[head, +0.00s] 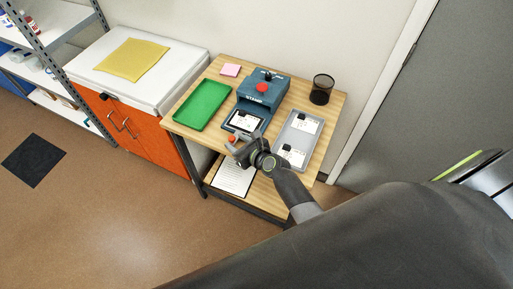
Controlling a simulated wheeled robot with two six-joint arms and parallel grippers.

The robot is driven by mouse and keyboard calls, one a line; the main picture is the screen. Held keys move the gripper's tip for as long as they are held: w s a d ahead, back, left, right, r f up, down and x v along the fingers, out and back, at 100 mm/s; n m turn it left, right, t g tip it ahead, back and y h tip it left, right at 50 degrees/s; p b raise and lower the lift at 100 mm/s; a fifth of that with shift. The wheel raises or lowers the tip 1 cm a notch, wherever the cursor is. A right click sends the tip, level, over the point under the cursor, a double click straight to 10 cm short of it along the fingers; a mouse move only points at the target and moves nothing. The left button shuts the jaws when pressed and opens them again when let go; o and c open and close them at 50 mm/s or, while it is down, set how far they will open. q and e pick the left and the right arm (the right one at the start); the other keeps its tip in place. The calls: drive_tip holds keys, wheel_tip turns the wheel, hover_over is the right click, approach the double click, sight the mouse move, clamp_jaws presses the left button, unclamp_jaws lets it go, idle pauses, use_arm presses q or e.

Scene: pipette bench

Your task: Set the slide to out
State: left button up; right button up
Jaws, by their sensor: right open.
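The blue-grey stamp machine (271,90) stands on the wooden table with a red knob on its front. Its slide (231,126) is a dark plate at the machine's front, with a white card (246,119) bearing a black mark on it. The slide juts forward from under the machine towards the table's front edge. A small orange-red part (232,138) shows at the slide's front. My right gripper (236,149) is open, just in front of this part; whether it touches is too small to tell. My left gripper is out of view.
A green tray (203,104) lies left of the machine. A grey tray (299,132) with white cards lies right, close to my right arm. A black mesh cup (321,90) and pink notes (230,70) stand at the back. A paper sheet (234,178) lies on the lower shelf.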

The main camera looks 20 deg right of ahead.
drive_tip(key=v, duration=1.6)
drive_tip(key=shift+p, duration=0.35)
drive_tip(key=shift+s, duration=0.15)
